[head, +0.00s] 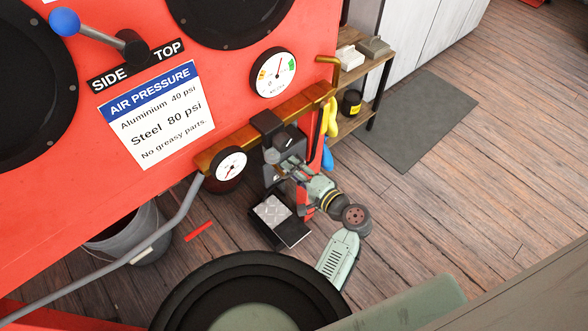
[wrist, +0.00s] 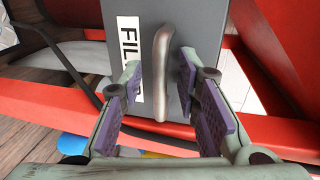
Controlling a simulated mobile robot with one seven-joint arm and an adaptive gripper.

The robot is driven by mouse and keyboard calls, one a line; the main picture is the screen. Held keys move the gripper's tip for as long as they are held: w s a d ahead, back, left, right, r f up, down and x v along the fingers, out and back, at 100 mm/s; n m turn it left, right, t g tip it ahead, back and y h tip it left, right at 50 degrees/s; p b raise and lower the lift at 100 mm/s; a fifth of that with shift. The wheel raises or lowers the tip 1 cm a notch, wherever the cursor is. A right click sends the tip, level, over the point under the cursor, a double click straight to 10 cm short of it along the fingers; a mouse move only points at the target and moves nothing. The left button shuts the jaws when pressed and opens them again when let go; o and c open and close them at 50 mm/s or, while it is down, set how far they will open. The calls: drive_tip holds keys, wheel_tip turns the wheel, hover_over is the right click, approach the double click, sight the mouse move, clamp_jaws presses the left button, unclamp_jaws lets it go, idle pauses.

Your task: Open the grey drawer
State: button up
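The grey drawer (wrist: 205,22) fills the upper middle of the wrist view, with a white label that reads "FIL" before a finger hides the rest. A rounded metal handle (wrist: 161,48) stands out from its front and runs up and down the picture. My gripper (wrist: 160,72) is open, with one fingertip on each side of the handle. The fingers look apart from the handle; I cannot tell how far the tips reach past it. In the head view my gripper (head: 287,165) is at a dark box under the red cabinet's edge and hides part of it.
A red cabinet (head: 235,95) with gauges fills the upper left. A brass pipe (head: 240,138) runs along its edge above my gripper. A black pedal (head: 291,231) is below, a grey bucket (head: 130,240) to the left. A wooden shelf (head: 355,75) stands behind. Floor at right is open.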

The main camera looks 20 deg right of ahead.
drive_tip(key=shift+c, duration=0.2)
clamp_jaws()
idle(0.6)
